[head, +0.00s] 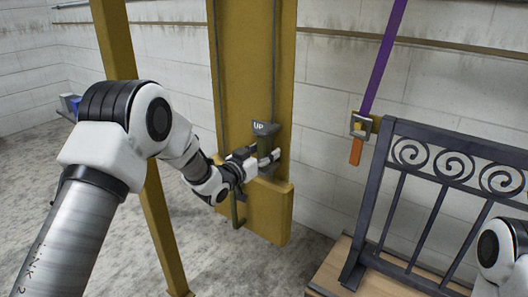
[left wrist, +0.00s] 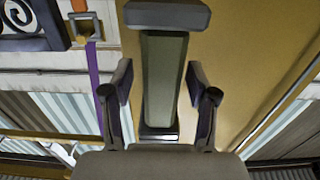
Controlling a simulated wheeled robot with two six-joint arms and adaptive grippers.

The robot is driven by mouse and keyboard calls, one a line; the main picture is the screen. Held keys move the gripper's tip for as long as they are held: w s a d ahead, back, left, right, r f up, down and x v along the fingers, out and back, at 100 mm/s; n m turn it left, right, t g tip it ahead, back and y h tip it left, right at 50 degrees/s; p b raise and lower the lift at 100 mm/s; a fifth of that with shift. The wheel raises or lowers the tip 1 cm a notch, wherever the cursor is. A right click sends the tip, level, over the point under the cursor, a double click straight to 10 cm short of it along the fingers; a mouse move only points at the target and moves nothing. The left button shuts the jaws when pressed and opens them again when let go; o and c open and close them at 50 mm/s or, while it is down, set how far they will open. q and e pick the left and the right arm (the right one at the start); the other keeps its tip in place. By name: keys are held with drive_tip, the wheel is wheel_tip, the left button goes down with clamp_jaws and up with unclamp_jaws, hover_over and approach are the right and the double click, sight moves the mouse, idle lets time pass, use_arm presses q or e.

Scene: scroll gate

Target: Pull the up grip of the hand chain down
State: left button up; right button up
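The up grip (head: 262,128) is a dark grey-green handle with a flared top marked "UP". It hangs upright on a thin dark hand chain (head: 274,60) in front of a yellow post. My left gripper (head: 264,161) is at the grip's shaft, just below the label. In the left wrist view the up grip's shaft (left wrist: 163,85) stands between the two spread fingers of the left gripper (left wrist: 158,82). My right gripper is out of view.
The yellow post (head: 240,60) stands behind the chain, with a yellow box (head: 262,215) at its lower part. A purple strap (head: 380,65) with a buckle hangs to the right. A dark scrollwork gate (head: 440,185) leans over a wooden pallet (head: 335,270) at right.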

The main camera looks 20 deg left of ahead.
use_arm(q)
drive_tip(key=v, duration=1.2)
